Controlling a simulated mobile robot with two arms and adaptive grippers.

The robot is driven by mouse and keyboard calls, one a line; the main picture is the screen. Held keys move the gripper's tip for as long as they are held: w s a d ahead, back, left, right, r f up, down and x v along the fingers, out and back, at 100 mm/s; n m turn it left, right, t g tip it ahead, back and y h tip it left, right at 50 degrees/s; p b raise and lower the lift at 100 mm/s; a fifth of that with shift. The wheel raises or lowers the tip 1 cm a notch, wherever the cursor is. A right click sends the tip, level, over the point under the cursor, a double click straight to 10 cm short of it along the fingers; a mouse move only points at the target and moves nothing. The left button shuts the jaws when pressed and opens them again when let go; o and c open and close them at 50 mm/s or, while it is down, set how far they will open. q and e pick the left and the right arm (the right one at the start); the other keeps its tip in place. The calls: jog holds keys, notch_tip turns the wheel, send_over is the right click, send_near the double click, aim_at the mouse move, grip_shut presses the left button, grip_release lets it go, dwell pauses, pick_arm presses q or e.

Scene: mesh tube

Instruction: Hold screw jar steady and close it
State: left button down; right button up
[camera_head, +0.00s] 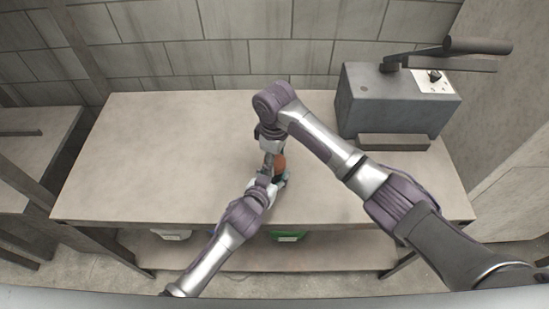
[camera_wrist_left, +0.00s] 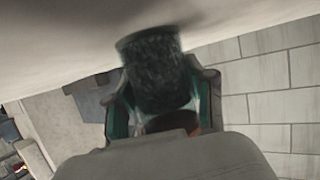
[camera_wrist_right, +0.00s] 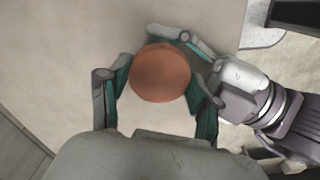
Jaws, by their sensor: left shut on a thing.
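The screw jar stands upright on the table, with a round orange-brown lid (camera_wrist_right: 160,72) on top; the lid also shows in the head view (camera_head: 280,163). Its dark, mottled body (camera_wrist_left: 158,75) shows in the left wrist view. My left gripper (camera_head: 279,181) is shut on the jar body from the near side. My right gripper (camera_wrist_right: 158,88) points down from above, with its green-padded fingers spread on either side of the lid. A small gap shows beside the left finger in that view. The lid's threads and the seam with the body are hidden.
The table (camera_head: 150,160) is clear to the left of the jar. A grey machine with a lever (camera_head: 395,100) stands at the back right, behind my right arm. A tiled wall (camera_head: 220,55) is behind the table. A green-edged container (camera_head: 288,236) sits on the lower shelf.

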jog(key=c, duration=0.3)
jog(key=o, duration=1.3)
jog(key=shift+o, duration=0.2)
notch_tip(320, 180, up, 12)
pick_arm(q)
jog(key=shift+c, duration=1.6)
grip_release()
